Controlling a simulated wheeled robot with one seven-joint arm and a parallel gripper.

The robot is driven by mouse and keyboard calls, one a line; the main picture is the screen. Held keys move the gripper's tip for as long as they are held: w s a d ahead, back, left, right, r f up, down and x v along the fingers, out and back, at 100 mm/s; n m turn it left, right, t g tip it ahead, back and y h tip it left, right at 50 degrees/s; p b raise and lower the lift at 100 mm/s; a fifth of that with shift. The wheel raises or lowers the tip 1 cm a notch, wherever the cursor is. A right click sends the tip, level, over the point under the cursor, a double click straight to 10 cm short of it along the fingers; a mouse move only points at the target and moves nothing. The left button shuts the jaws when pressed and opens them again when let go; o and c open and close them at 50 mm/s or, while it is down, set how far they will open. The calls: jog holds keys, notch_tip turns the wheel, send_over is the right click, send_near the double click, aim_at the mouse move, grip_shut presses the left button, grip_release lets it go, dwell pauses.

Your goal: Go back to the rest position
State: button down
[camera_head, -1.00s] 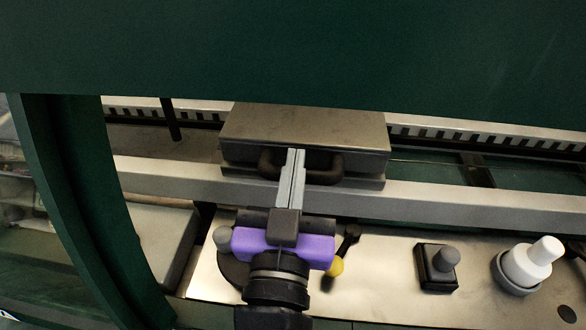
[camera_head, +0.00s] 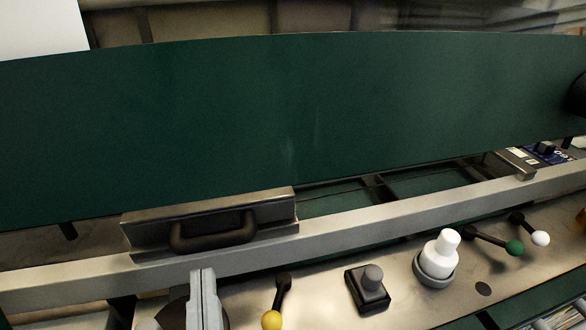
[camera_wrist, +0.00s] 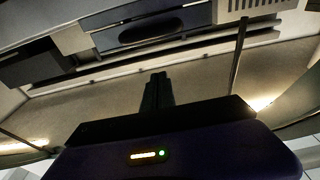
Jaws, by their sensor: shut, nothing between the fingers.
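My gripper (camera_head: 205,278) shows at the bottom left of the head view, with its grey fingers pointing up and pressed together, empty. It is below the metal box (camera_head: 270,213) with the dark handle (camera_head: 212,234), apart from the handle in the picture. In the wrist view my gripper (camera_wrist: 157,80) shows as dark fingers together at the middle, with nothing between them. The rest of my arm is out of the head view.
A large green hood (camera_head: 290,120) spans above a grey rail (camera_head: 400,221).

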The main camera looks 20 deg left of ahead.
jog(key=s+d+f+h, duration=0.1)
jog(key=s+d+f, duration=0.1)
jog(key=d+f, duration=0.35)
jog(key=s+d+f+p, duration=0.1)
jog(key=d+f, duration=0.2)
jog(key=d, duration=0.6)
jog(key=s+d+f+h, duration=0.1)
jog(key=s+d+f, duration=0.1)
jog(key=d+f, duration=0.35)
jog(key=s+d+f+m+g+h, duration=0.1)
jog(key=s+d+f+m+h, duration=0.1)
jog(key=d, duration=0.5)
jog(key=s+d+f+m+g+h, duration=0.1)
jog(key=s+d+f+m+h, duration=0.2)
jog(key=s+d+h, duration=0.3)
jog(key=s+d+m+p, duration=0.1)
jog(key=s+d, duration=0.1)
jog(key=shift+d, duration=0.3)
jog(key=shift+a, duration=0.1)
